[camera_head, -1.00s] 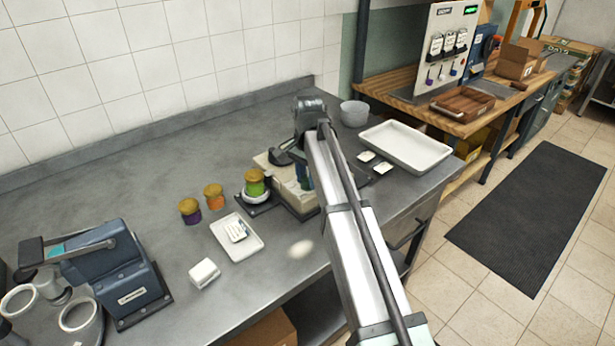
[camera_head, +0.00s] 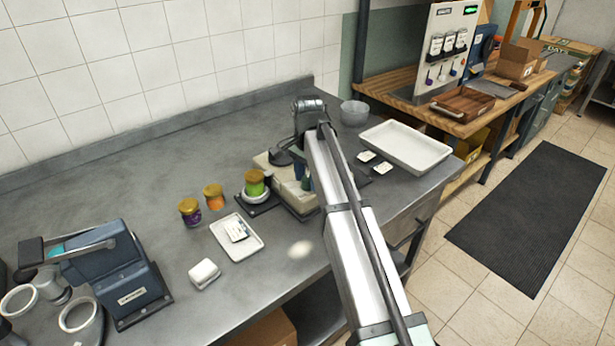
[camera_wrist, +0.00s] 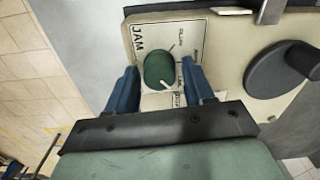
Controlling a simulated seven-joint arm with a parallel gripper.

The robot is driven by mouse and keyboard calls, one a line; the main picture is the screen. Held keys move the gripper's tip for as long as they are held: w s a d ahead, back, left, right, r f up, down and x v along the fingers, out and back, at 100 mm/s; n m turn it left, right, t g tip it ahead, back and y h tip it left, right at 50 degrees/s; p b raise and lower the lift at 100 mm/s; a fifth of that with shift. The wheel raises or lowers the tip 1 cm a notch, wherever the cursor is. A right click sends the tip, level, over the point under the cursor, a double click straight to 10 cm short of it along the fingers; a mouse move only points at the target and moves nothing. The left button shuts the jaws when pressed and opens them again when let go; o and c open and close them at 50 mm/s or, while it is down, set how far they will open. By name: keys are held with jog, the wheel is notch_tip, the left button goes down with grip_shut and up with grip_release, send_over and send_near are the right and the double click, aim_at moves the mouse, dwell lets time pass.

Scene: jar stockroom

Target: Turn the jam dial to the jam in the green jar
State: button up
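The jam dial (camera_wrist: 159,70) is a dark green knob on a cream plate marked JAM in the wrist view. Its white pointer slants to the lower right in that view. Words are printed around it; one reads like PLUM, others are partly hidden. My gripper (camera_wrist: 160,66) has its blue fingers on either side of the knob, with gaps showing, so it is open around it. In the head view the arm hides the dial. The green jar (camera_head: 255,188) with a tan lid stands upright on a white round dish on the machine's left side.
A purple jar (camera_head: 190,212) and an orange jar (camera_head: 213,198) stand left of the green one. A white tray (camera_head: 257,243) with a card lies in front. A blue machine (camera_head: 125,285) is at the left, a large white tray (camera_head: 440,153) at the right.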

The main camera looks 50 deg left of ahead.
aim_at(308, 178)
jog(key=shift+o, duration=0.5)
notch_tip(308, 178, up, 14)
dwell(0.4)
jog(key=shift+d+f, duration=0.1)
jog(key=shift+f, duration=0.1)
